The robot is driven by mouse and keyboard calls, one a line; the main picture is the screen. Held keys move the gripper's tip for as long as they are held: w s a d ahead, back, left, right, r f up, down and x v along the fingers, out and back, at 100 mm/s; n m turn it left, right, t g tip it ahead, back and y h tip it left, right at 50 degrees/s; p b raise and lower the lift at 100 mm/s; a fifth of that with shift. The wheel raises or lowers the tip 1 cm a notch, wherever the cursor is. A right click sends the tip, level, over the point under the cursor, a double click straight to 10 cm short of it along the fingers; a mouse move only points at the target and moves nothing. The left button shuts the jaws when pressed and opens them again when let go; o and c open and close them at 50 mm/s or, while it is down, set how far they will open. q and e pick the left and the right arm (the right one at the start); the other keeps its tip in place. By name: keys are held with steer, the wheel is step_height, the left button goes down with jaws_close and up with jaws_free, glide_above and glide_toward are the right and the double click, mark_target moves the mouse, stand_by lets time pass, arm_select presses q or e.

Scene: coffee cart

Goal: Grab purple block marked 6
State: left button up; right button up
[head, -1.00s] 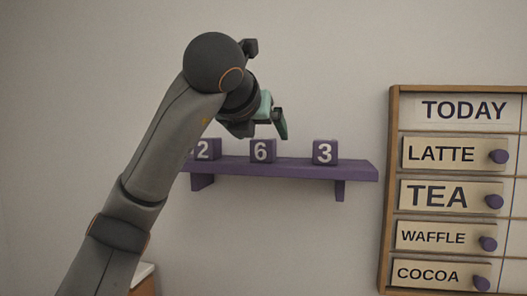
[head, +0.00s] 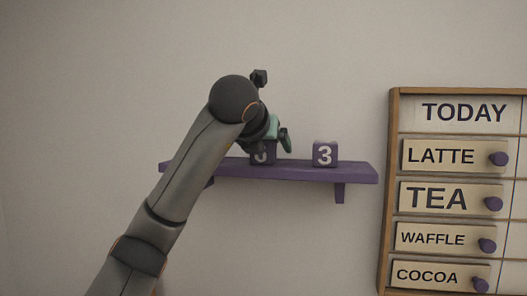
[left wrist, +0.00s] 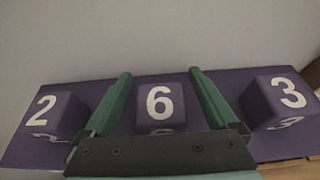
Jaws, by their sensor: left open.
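The purple block marked 6 (left wrist: 160,104) sits on the purple shelf (head: 345,174) between the blocks marked 2 (left wrist: 50,112) and 3 (left wrist: 280,99). In the left wrist view the green fingers of my left gripper (left wrist: 158,85) are open, one on each side of the 6 block, with gaps to it. In the head view my left gripper (head: 279,138) is at the 6 block (head: 263,156) and covers its upper part. I cannot tell how deep the fingers reach around it. My right gripper is not in view.
The block marked 3 (head: 325,154) stands on the shelf to the right with a gap. The block marked 2 is hidden behind my arm in the head view. A menu board (head: 394,190) hangs farther right.

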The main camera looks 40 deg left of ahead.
arm_select(q)
steer(key=shift+c, duration=0.2)
steer(key=c, duration=1.3)
steer(key=shift+c, duration=0.5)
steer(key=shift+r, duration=0.1)
